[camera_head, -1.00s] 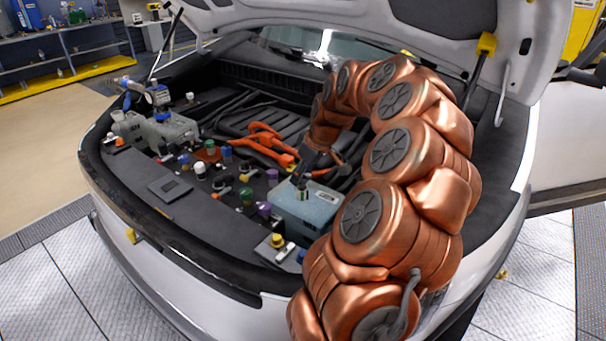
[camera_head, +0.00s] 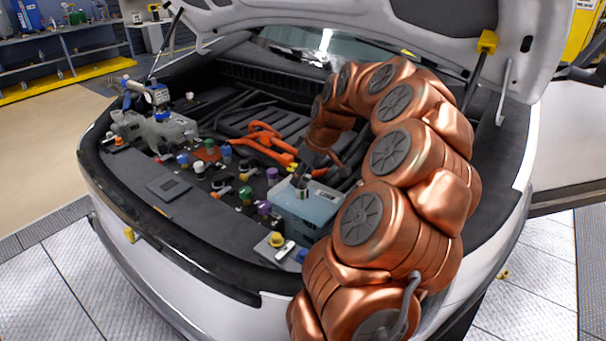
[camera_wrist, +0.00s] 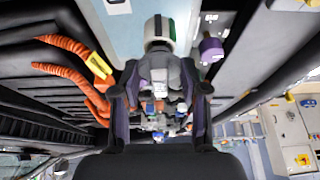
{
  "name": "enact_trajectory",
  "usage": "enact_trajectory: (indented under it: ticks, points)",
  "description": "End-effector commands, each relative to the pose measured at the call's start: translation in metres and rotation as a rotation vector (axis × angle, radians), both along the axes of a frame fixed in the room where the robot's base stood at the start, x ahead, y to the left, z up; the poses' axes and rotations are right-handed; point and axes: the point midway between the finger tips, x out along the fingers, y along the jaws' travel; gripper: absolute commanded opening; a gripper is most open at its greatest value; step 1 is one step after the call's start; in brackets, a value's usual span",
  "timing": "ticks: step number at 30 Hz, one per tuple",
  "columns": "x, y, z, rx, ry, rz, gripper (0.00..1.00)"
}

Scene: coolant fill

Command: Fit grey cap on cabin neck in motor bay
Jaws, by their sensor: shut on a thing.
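My gripper (camera_wrist: 160,62) reaches over the pale blue tank (camera_head: 310,207) at the front right of the motor bay. In the wrist view its fingers come together on a dark grey, round piece (camera_wrist: 158,30), which looks like the grey cap. A white and green band shows around this piece against the tank (camera_wrist: 118,28). I cannot tell whether the band belongs to the cap or to the neck, or whether the cap is seated. The neck's opening is hidden. In the head view my gripper (camera_head: 299,182) is small and close above the tank's top.
A purple cap (camera_wrist: 211,50) stands close beside the tank. Several coloured caps, including a green one (camera_head: 245,194) and a yellow one (camera_head: 276,240), stand left and in front. Orange cables (camera_head: 266,138) run behind. The raised hood (camera_head: 370,30) hangs above.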

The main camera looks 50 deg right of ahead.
Motion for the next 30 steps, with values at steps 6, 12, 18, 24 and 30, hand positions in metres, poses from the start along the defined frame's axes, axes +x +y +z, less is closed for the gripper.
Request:
enact_trajectory:
  ticks: [6,12,18,24,30]
  points:
    - [0.000,0.000,-0.006,0.000,0.000,0.000,0.13]
    - [0.000,0.000,-0.009,0.000,0.000,0.000,0.13]
    - [0.000,0.000,-0.013,0.000,0.000,0.000,0.13]
    - [0.000,0.000,-0.017,0.000,0.000,0.000,0.13]
    - [0.000,0.000,-0.020,0.000,0.000,0.000,0.47]
